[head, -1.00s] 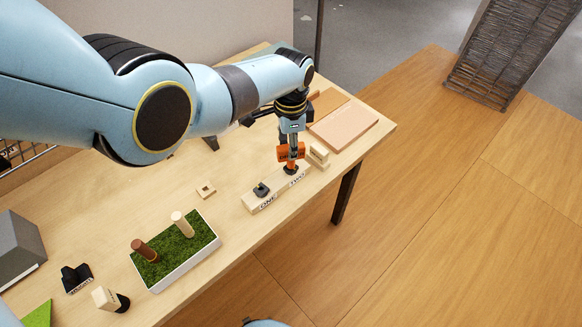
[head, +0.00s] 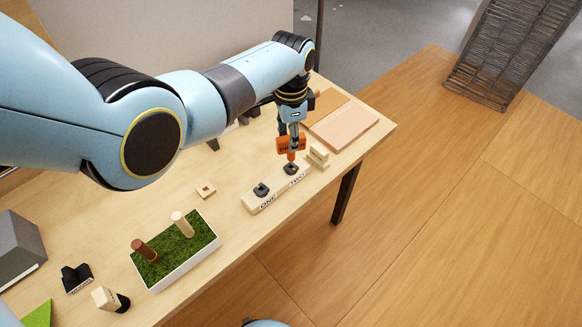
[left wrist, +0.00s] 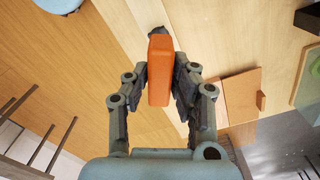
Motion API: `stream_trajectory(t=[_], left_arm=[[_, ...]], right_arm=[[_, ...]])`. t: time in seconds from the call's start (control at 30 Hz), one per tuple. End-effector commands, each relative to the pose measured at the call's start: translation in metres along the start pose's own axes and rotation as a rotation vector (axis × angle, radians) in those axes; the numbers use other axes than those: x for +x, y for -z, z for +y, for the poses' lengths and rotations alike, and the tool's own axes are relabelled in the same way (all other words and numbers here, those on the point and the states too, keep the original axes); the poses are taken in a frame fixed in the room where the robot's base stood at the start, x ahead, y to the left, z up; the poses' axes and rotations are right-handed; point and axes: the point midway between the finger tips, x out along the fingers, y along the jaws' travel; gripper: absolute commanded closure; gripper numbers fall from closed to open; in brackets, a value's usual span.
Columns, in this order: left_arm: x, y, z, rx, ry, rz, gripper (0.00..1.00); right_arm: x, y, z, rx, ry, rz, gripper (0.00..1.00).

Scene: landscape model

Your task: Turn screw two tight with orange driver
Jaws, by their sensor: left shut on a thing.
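The orange driver (head: 290,145) hangs in my left gripper (head: 291,136), which is shut on its handle. The orange handle also shows in the left wrist view (left wrist: 160,70), between the fingers of my left gripper (left wrist: 165,78). A pale wooden block (head: 276,194) carries the labels ONE and TWO. Black screw two (head: 291,169) sits at the TWO end, just below the driver's tip. Whether the tip touches it is hard to tell. Black screw one (head: 262,189) sits at the ONE end. My right gripper is not in view.
A small wooden holder (head: 318,157) stands close right of the block, with a pinkish board (head: 345,127) behind it. A small square wooden piece (head: 206,192) lies left. A grass-topped tray (head: 187,262) with two pegs stands nearer. The table's front edge runs close to the block.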

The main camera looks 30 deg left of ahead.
Motion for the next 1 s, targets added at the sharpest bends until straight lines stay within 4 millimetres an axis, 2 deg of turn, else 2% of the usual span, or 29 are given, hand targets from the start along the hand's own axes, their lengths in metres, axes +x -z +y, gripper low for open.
stream_trajectory(t=[0.33, 0.8, 1.0], left_arm=[[-0.004, 0.0, 0.0, 0.0, -0.001, -0.001, 1.0], [-0.043, 0.0, 0.0, 0.0, 0.0, 0.0, 1.0], [-0.05, -0.001, 0.001, 0.0, -0.001, -0.001, 1.0]], right_arm=[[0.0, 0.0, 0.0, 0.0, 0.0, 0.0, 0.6], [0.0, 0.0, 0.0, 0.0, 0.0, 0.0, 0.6], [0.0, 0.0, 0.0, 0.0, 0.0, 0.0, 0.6]])
